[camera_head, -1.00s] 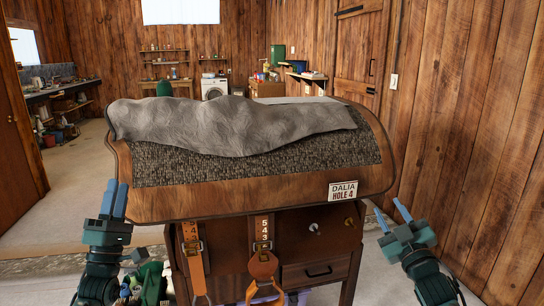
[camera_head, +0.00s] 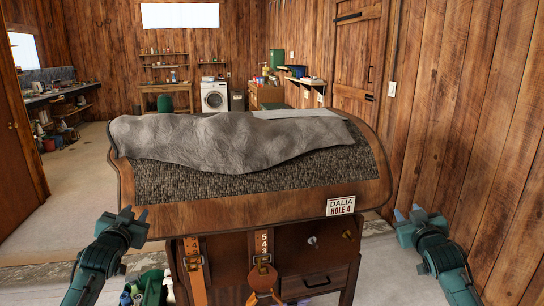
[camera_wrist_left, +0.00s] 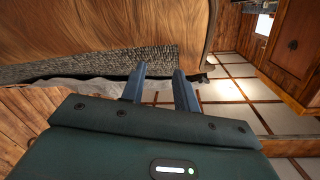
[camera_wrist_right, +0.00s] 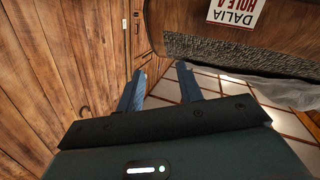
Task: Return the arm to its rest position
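My left gripper (camera_head: 134,213) is at the left front of the wooden stand, with its arm coming up from the lower left. In the left wrist view its two blue fingers (camera_wrist_left: 159,75) are apart with nothing between them. My right gripper (camera_head: 409,214) is to the right of the stand, beside the wooden wall. In the right wrist view its fingers (camera_wrist_right: 159,72) are apart and empty. Both grippers appear clear of the stand.
The wooden stand (camera_head: 230,203) carries a dark woven pad (camera_head: 330,168) and grey cover (camera_head: 220,138). A "DALIA HOLE 4" sign (camera_head: 340,206) is on its front edge. Numbered straps (camera_head: 194,262) hang below, before a drawer (camera_head: 318,282). A plank wall (camera_head: 470,120) stands right.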

